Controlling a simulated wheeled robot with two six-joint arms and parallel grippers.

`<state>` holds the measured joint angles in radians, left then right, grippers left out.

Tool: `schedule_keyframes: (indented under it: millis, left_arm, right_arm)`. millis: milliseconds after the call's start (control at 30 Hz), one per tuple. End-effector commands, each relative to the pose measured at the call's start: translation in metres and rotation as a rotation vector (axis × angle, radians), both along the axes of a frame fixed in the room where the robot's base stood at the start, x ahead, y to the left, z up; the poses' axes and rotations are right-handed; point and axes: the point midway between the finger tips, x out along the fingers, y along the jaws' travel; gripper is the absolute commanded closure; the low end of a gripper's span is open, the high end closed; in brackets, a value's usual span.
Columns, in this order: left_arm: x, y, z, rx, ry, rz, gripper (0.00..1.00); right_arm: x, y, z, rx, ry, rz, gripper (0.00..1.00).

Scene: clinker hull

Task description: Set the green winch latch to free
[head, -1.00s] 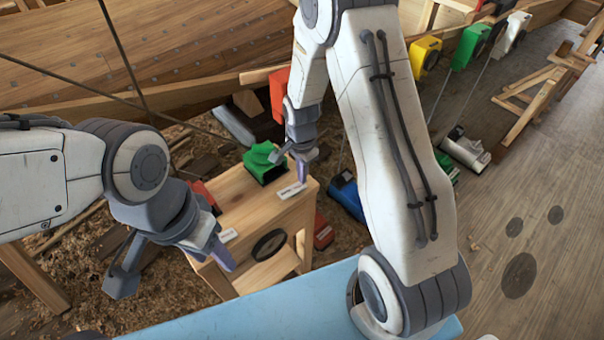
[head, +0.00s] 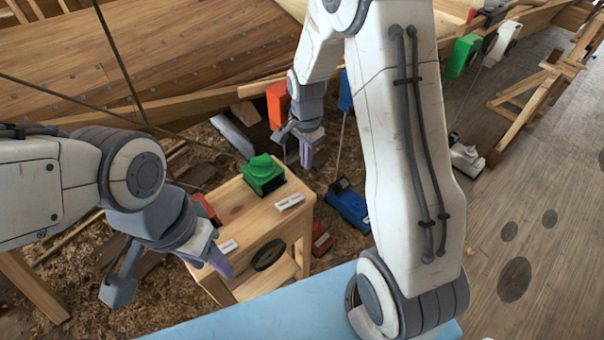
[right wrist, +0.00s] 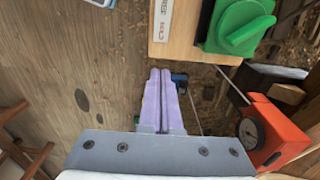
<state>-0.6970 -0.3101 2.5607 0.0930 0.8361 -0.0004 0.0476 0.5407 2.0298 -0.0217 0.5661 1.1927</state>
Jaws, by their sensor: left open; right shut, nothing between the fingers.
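The green winch latch (head: 263,178) sits on top of a pale wooden stand (head: 232,205). Its raised green lever (right wrist: 250,30) lies slanted across the block in the right wrist view. A white plate (head: 290,202) with dark lettering lies beside the latch; the lettering is too small to read surely. My right gripper (head: 306,155) is shut and empty, beyond and to the right of the latch, apart from it. Its purple fingers (right wrist: 164,95) are together in the right wrist view. My left gripper (head: 220,262) is open in front of the stand's left side, away from the latch.
A second white plate (head: 228,247) and a red block (head: 207,208) are at the stand's left. An orange winch (right wrist: 275,135) and a blue one (head: 348,205) stand nearby. The plank hull (head: 190,60) rises behind.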

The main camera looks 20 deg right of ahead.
Motion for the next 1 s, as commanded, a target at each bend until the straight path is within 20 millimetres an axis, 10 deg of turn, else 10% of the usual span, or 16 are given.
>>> schedule_keyframes:
  millis: [300, 1000]
  left_arm:
    - [0.0, 0.0, -0.005, -0.001, -0.001, 0.0, 0.5]
    - [0.0, 0.0, -0.005, -0.001, -0.001, 0.0, 0.5]
  right_arm:
    - [0.004, -0.01, 0.041, 0.0, -0.001, -0.001, 1.0]
    - [-0.005, 0.009, 0.054, 0.003, -0.004, 0.102, 1.0]
